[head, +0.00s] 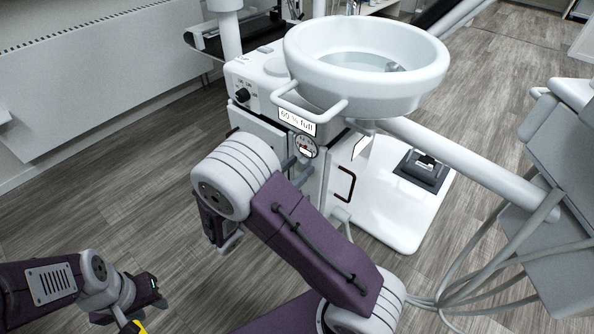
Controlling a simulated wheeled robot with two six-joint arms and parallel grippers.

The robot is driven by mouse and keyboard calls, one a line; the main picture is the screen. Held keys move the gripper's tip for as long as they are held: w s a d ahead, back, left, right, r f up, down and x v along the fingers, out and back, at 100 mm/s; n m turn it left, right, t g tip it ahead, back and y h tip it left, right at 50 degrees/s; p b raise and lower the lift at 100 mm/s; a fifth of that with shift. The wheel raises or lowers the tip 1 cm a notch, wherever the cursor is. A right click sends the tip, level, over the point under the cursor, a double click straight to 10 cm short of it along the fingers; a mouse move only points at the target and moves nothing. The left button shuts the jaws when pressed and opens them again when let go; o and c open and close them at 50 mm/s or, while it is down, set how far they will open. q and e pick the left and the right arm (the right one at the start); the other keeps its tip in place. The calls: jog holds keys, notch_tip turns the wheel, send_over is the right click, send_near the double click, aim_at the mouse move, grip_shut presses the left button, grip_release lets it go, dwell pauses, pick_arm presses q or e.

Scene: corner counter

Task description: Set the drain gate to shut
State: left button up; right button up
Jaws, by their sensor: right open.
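A white dental unit (262,105) with a round white bowl (365,65) stands ahead. Its front has a label reading "60 % full" (297,122) and a small round dial (306,146) below it. I cannot make out which part is the drain gate or how it is set. My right arm crosses in front of the cabinet and hides part of it. The grey fingers of my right gripper (297,170) seem to show just below the dial, apart and open; the rest is hidden. My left gripper (134,326) is at the bottom left, cut off by the frame edge.
A dark knob (242,95) sits on the unit's left face. A black foot pedal (423,168) rests on the white base. Hoses (470,285) hang at right. Wooden floor at left is clear.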

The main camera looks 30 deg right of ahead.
grip_shut()
dwell(1.4)
